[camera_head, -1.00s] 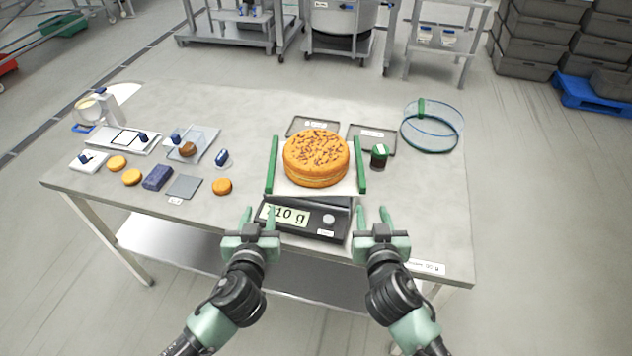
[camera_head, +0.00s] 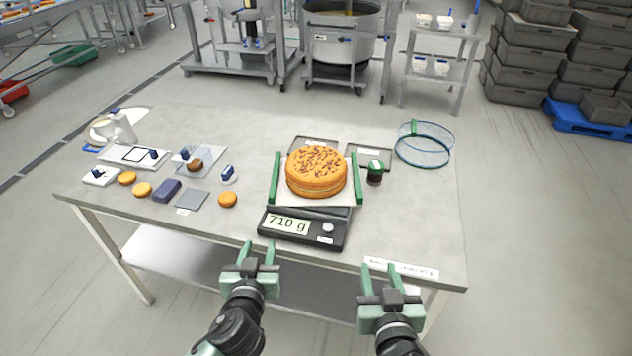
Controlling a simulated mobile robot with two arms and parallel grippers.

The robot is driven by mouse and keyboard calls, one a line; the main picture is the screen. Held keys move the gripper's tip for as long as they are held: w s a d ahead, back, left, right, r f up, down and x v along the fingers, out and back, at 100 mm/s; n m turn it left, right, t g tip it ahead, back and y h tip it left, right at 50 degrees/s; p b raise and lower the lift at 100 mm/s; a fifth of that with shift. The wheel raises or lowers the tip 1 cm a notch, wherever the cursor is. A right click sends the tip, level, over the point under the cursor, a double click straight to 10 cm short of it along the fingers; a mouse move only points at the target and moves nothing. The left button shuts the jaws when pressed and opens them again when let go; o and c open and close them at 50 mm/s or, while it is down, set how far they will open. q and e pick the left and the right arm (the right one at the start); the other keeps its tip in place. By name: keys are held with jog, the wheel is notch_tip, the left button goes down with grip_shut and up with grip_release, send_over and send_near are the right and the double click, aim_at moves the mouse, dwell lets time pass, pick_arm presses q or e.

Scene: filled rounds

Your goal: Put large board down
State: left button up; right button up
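The large board (camera_head: 290,200) is a pale square with green handles on its left and right sides. It lies on the black scale (camera_head: 302,228), whose display reads 710 g. A big round orange cake (camera_head: 316,172) with dark flecks sits on the board. My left gripper (camera_head: 259,254) is open and empty, below the scale in the view and near the table's front edge. My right gripper (camera_head: 379,278) is open and empty, also at the front edge, right of the scale. Both are apart from the board.
The table (camera_head: 420,215) holds small orange rounds (camera_head: 228,199), a purple block (camera_head: 167,190) and a grey plate (camera_head: 191,200) on the left. A dark jar (camera_head: 375,173), a grey tray (camera_head: 369,156) and a blue mesh hoop (camera_head: 424,145) stand to the right. The table's right front is mostly clear.

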jog(key=v, duration=0.3)
jog(key=shift+r, duration=0.1)
dwell(0.3)
